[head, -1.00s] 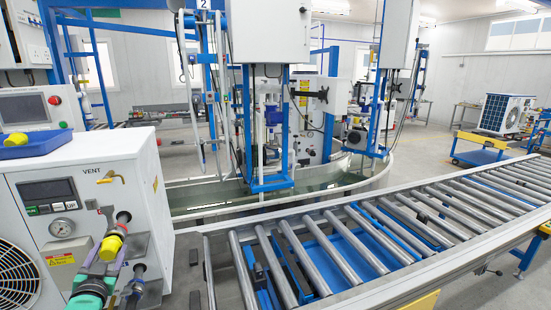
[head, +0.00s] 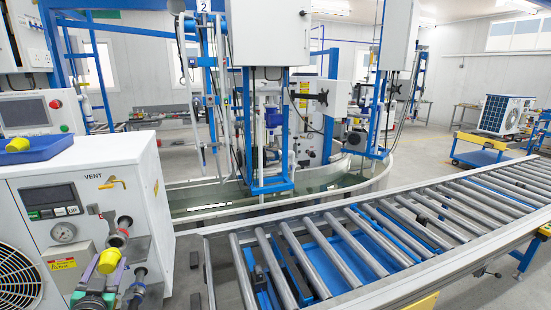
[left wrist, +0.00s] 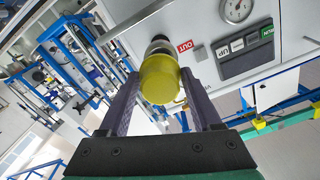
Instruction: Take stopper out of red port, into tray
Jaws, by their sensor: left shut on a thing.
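A yellow stopper (head: 108,262) is between the purple fingers of my left gripper (head: 106,274), which is shut on it. In the left wrist view the stopper (left wrist: 160,78) hides part of a metallic port fitting (left wrist: 159,44) beside a red OUT label. In the head view the upper port (head: 124,222) on the white unit's front shows a bare end, and the stopper is apart from it, lower and nearer. The blue tray (head: 50,146) lies on top of the unit, with another yellow stopper (head: 17,144) in it. My right gripper is not in view.
The white unit (head: 110,160) carries a gauge (head: 62,232), a display and a yellow vent valve (head: 112,182). A lower port (head: 140,272) sits just right of my left gripper. A roller conveyor (head: 350,240) runs along the right side.

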